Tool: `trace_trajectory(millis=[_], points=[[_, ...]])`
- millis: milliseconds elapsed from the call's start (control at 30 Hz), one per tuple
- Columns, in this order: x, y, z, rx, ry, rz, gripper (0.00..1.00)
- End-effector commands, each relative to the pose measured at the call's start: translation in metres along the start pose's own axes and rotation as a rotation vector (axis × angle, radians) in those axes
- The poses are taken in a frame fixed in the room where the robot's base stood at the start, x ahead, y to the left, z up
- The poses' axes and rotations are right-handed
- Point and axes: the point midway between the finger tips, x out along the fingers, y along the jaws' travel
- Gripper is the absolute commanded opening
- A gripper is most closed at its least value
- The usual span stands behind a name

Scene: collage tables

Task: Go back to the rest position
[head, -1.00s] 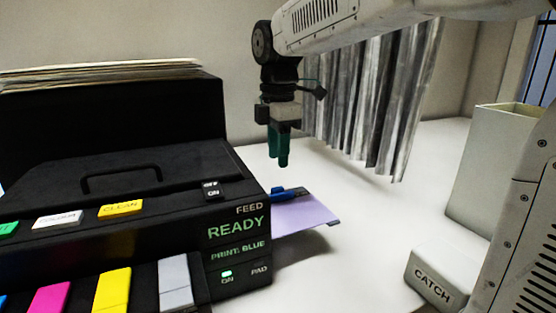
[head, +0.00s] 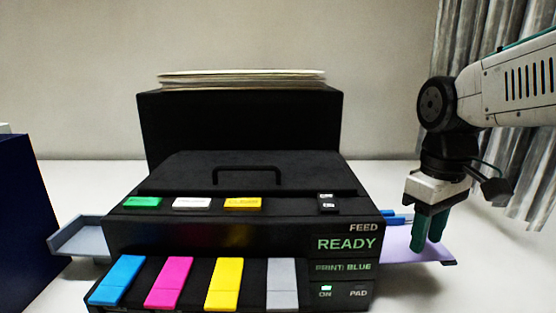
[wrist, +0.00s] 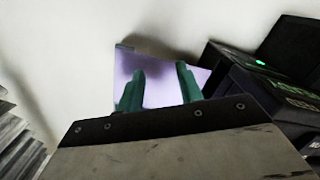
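My gripper (head: 430,232) hangs pointing down at the right of the head view, its two green fingers in front of the purple sheet (head: 400,240) as seen from there. In the wrist view the fingers (wrist: 158,84) stand apart with nothing between them, and the purple sheet (wrist: 160,92) shows beyond them. A gap between fingers and sheet is hard to judge. My arm comes in from the upper right edge of the head view. No rest position is marked in view.
A black printer (head: 245,185) fills the middle; its panel reads READY and PRINT: BLUE. A grey tray (head: 80,238) sticks out on its left, beside a dark blue box (head: 22,220). A blue item (head: 395,217) lies by the sheet. Grey curtains (head: 500,60) hang at right.

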Motion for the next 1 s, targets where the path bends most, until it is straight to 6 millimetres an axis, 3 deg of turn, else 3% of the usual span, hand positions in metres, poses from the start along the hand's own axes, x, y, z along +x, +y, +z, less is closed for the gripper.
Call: trace_trajectory(millis=[33,200,400,533,1000], points=[[0.006,-0.008,0.021,0.097,0.009,0.004,0.36],[0.031,-0.028,0.077,0.373,0.042,0.012,0.36],[0.050,-0.044,0.118,0.471,0.089,0.022,0.36],[0.048,-0.047,0.126,0.477,0.120,0.029,0.36],[0.044,-0.046,0.127,0.478,0.136,0.033,0.36]])
